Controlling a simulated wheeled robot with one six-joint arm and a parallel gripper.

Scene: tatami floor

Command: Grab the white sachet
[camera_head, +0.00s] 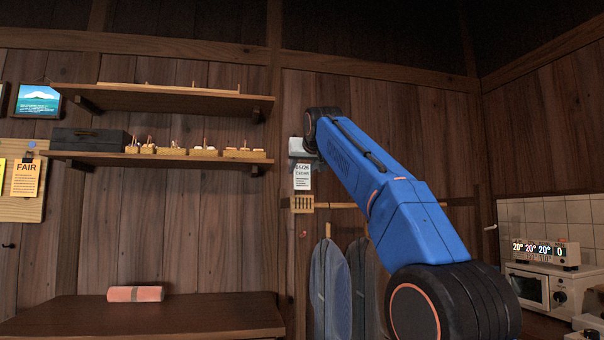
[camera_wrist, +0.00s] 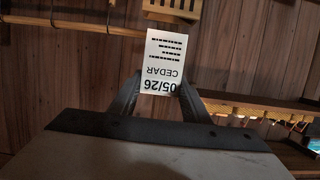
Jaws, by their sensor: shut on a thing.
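The white sachet (camera_wrist: 163,62) is a flat white packet with black print reading "05/26 CEDAR", upside down in the wrist view. In the head view the sachet (camera_head: 302,178) hangs upright in front of the plank wall. My gripper (camera_wrist: 160,84) is shut on its printed end, with a dark finger at each side. In the head view my gripper (camera_head: 301,158) is at the sachet's top edge, small and partly hidden by my blue arm. I cannot tell whether the sachet touches the wall.
A small slatted wooden holder (camera_head: 302,204) is just below the sachet, on a rail with garments (camera_head: 330,285) hanging under it. Shelves (camera_head: 160,100) with small boxes are at left. A pink roll (camera_head: 136,294) lies on a dark wooden top (camera_head: 150,318). An oven (camera_head: 530,288) stands at right.

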